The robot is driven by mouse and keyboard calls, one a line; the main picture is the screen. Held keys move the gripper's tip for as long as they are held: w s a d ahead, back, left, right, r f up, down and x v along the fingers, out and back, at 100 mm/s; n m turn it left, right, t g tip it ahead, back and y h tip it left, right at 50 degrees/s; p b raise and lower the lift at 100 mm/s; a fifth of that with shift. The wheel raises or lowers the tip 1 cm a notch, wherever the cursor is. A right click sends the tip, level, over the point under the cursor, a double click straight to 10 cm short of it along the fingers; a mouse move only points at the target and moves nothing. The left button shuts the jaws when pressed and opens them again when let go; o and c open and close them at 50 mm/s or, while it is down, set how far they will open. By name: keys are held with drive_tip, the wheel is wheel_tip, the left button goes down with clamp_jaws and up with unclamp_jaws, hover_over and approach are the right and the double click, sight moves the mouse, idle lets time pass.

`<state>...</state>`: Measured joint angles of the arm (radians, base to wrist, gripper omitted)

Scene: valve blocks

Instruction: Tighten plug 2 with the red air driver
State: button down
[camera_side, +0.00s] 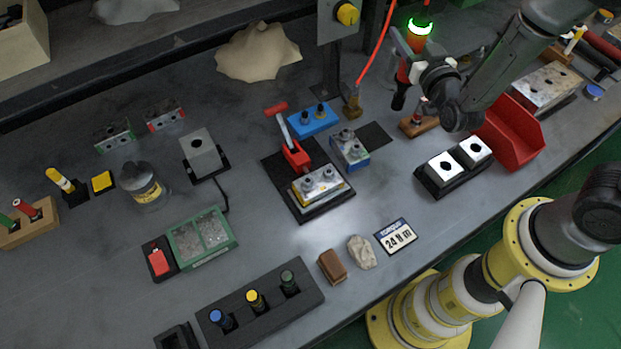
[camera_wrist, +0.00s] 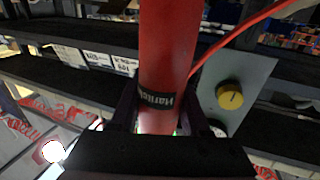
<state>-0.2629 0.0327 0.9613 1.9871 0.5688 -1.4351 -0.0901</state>
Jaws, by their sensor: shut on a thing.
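My gripper (camera_side: 408,56) is shut around the red air driver (camera_side: 403,74), held above the back right of the bench. The driver hangs roughly upright, its dark nose down and a green ring lit at its top. In the wrist view the red driver body (camera_wrist: 166,45) with its black label band stands between my gripper's fingers (camera_wrist: 157,112). A metal valve block (camera_side: 318,186) with round plugs on top sits in a black fixture, beside a red toggle clamp (camera_side: 295,154). I cannot tell which plug is number 2. The driver's tip is well apart from the block.
A red hose (camera_side: 374,58) runs beside the driver. A yellow knob (camera_side: 347,14) sits on a grey panel. A blue holder (camera_side: 313,120) and a second block (camera_side: 349,148) stand behind the fixture. A red bin (camera_side: 512,135) is right; a card (camera_side: 396,237) reads 24 N m.

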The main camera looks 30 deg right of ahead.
drive_tip(key=shift+r, duration=0.25)
idle(0.4)
wheel_tip(320, 180, up, 16)
drive_tip(key=s+a+n+g+y, duration=0.1)
drive_tip(key=s+a+n+y, duration=0.4)
drive_tip(key=a, duration=0.6)
drive_tip(key=s+a+n+g+y, duration=0.1)
drive_tip(key=a+n+y, duration=0.2)
drive_tip(key=a+y, duration=0.6)
drive_tip(key=s+a+n+g+y, duration=0.2)
drive_tip(key=s+a+n+y, duration=0.15)
drive_tip(key=a, duration=0.95)
drive_tip(key=shift+n, duration=0.25)
drive_tip(key=shift+s+f, duration=0.15)
drive_tip(key=shift+f, duration=2.55)
drive_tip(key=shift+d+f, duration=0.1)
